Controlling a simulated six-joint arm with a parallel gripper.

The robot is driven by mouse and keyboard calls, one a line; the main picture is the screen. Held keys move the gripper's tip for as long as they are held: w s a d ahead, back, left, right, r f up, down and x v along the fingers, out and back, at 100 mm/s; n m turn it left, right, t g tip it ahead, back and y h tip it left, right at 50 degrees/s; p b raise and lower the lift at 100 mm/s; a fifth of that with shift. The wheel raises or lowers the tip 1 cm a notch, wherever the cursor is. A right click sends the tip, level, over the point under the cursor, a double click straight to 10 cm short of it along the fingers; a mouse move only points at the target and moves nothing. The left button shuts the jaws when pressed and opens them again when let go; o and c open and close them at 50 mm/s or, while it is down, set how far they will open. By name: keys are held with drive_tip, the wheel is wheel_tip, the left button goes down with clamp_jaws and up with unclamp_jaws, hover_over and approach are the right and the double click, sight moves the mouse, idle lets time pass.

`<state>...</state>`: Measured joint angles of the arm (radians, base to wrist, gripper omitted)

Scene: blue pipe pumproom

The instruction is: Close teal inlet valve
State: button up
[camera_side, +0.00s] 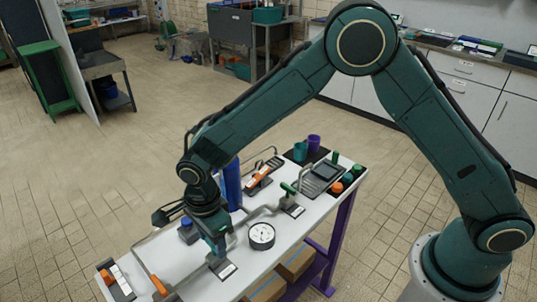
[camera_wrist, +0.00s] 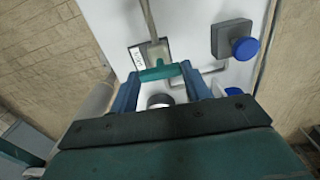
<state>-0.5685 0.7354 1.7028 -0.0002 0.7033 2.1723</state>
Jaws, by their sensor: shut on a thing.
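The teal inlet valve handle (camera_wrist: 160,72) is a short teal bar on a grey valve body (camera_wrist: 155,50) with a pipe running up from it, in the wrist view. My gripper (camera_wrist: 161,80) has its two blue fingers at the bar's two ends and is shut on it. In the side view my gripper (camera_side: 218,246) reaches down to the white table's front part, and the handle is mostly hidden there. A labelled base plate (camera_side: 228,271) shows just below the fingers.
A round gauge (camera_side: 262,236) stands close to the right of my gripper. A blue-knobbed box (camera_side: 187,232) is behind it to the left. An orange handle (camera_side: 159,285) lies front left. A green-handled valve (camera_side: 289,188) and a blue cylinder (camera_side: 233,185) stand farther back.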

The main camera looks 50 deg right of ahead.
drive_tip(key=o, duration=1)
drive_tip(key=shift+c, duration=0.2)
drive_tip(key=shift+r, duration=0.1)
wheel_tip(320, 180, up, 14)
idle(0.4)
